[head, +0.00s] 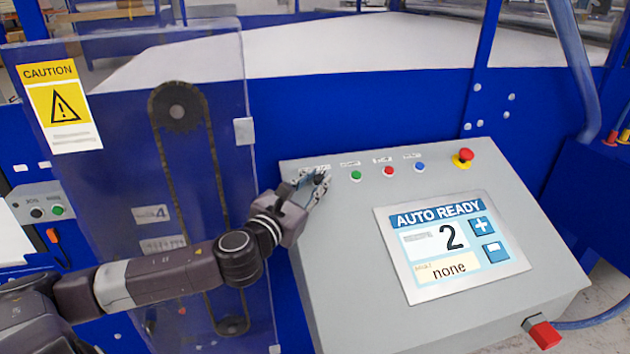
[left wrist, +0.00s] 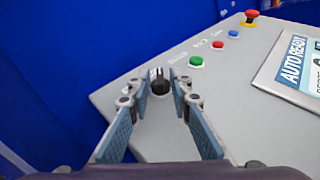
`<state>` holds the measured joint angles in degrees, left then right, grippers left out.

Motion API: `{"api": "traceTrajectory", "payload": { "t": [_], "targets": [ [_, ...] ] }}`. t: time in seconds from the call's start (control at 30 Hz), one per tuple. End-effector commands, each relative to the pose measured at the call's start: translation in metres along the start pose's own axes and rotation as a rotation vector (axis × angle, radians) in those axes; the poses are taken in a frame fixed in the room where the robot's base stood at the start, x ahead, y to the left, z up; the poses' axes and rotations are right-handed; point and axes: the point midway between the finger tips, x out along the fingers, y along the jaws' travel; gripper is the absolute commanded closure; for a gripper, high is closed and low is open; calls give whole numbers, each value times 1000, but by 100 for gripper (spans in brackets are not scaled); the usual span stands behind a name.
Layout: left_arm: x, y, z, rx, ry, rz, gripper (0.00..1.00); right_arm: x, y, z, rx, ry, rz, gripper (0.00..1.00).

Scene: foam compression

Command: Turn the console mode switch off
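The mode switch (left wrist: 160,85) is a black rotary knob near the upper left corner of the grey console (head: 330,250). In the head view the knob (head: 319,179) is partly hidden by my left gripper (head: 318,186). In the left wrist view my left gripper (left wrist: 158,98) is open, with one blue-padded finger on each side of the knob. A gap shows between the pads and the knob. The console screen (head: 455,245) reads AUTO READY, 2 and none. My right gripper is in neither view.
Right of the switch are a green button (head: 356,175), a red button (head: 389,171), a blue button (head: 420,167) and a red emergency stop (head: 464,157) on yellow. A clear guard panel (head: 130,120) with a caution sign stands left. A red-ended part (head: 543,333) juts from the console's lower right.

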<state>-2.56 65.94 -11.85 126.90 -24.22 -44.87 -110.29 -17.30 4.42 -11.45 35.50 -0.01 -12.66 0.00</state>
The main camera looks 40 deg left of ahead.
Motion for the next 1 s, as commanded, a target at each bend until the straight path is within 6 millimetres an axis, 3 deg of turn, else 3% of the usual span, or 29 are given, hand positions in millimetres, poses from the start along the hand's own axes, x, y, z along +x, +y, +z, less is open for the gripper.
{"api": "traceTrajectory", "payload": {
  "t": [0.13, 0.57, 1.0],
  "targets": [
    [0, 0, 0, 0, 0, -1, 100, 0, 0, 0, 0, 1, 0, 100],
    [1, -1, 1, -25, -4, 76, 100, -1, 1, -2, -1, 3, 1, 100],
    [3, -10, 3, -128, 0, 418, 100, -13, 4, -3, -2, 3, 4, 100]
  ]
}}
